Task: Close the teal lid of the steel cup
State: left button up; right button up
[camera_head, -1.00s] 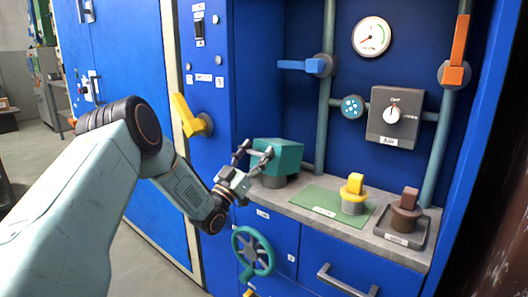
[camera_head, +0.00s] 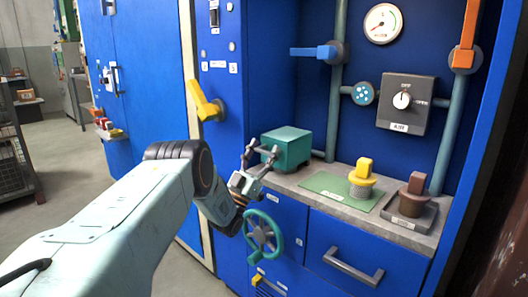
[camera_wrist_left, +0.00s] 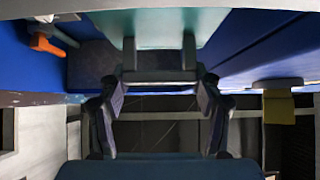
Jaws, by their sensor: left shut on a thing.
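The teal lid (camera_head: 287,147) is a box-like block on the left end of the grey counter in the head view. Its underside is low over the counter, and the steel cup beneath it is almost wholly hidden. My left gripper (camera_head: 262,152) is at the left side of the lid, its two fingers apart. My right gripper is not in view.
A green mat (camera_head: 335,191) with a yellow-handled piece (camera_head: 363,174) and a brown-handled piece (camera_head: 412,197) stand to the right on the counter. A teal handwheel (camera_head: 262,236) sits below my gripper. A yellow lever (camera_head: 205,102) juts out at left.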

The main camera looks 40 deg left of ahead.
pick_arm(q)
jog(key=shift+d+f, duration=0.15)
jog(key=shift+f, duration=0.4)
jog(key=o, duration=1.7)
jog(key=shift+r, duration=0.2)
jog(key=shift+a, duration=0.2)
notch_tip(320, 180, up, 10)
jog(key=shift+d+f, duration=0.1)
jog(key=shift+f, duration=4.85)
